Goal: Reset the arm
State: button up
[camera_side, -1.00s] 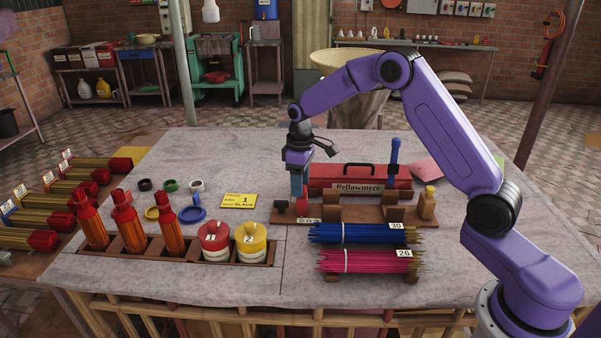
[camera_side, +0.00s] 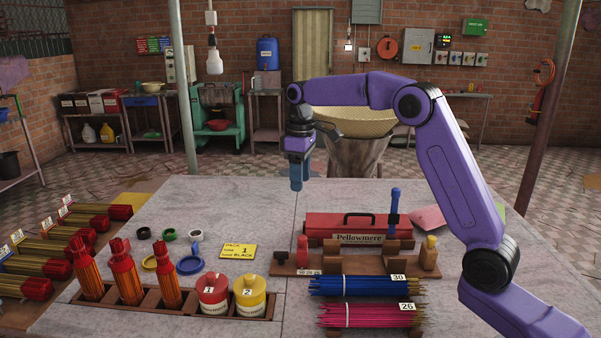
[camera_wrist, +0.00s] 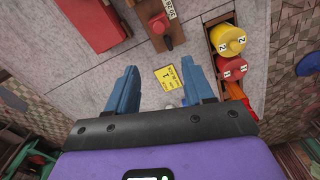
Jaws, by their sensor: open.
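My gripper (camera_side: 297,180) hangs in the air above the far middle of the table, fingers pointing down and clear of everything. In the wrist view my gripper (camera_wrist: 160,95) shows two blue fingers spread apart with nothing between them. Past the fingertips lies the yellow card (camera_wrist: 167,77), which reads pack 1, tube black. The same yellow card (camera_side: 238,251) lies on the table in the side view. A wooden stand (camera_side: 350,262) with a red-handled stamp (camera_side: 302,252) stands below and to the right of my gripper.
A red Pellowmere toolbox (camera_side: 330,226) stands behind the stand. Blue (camera_side: 350,286) and pink (camera_side: 350,315) stick bundles lie in front. Coloured rings (camera_side: 168,235) lie behind the rack.

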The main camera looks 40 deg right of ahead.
jog(key=shift+r, duration=0.4)
jog(key=s+a+f+n, duration=0.15)
jog(key=s+a, duration=0.35)
jog(key=s, duration=0.5)
jog(key=s+a+n, duration=0.2)
jog(key=s+a, duration=0.4)
jog(key=s, duration=0.3)
jog(key=s+d+f+n, duration=0.1)
jog(key=s+f, duration=0.1)
jog(key=s, duration=0.5)
jog(key=s+d+f+n, duration=0.1)
jog(key=s+d+f, duration=0.1)
jog(key=s, duration=0.5)
jog(key=s+d+f+n, duration=0.1)
jog(key=s+d+f, duration=0.1)
jog(key=s, duration=0.5)
jog(key=shift+s+d+f, duration=0.25)
jog(key=shift+s, duration=0.15)
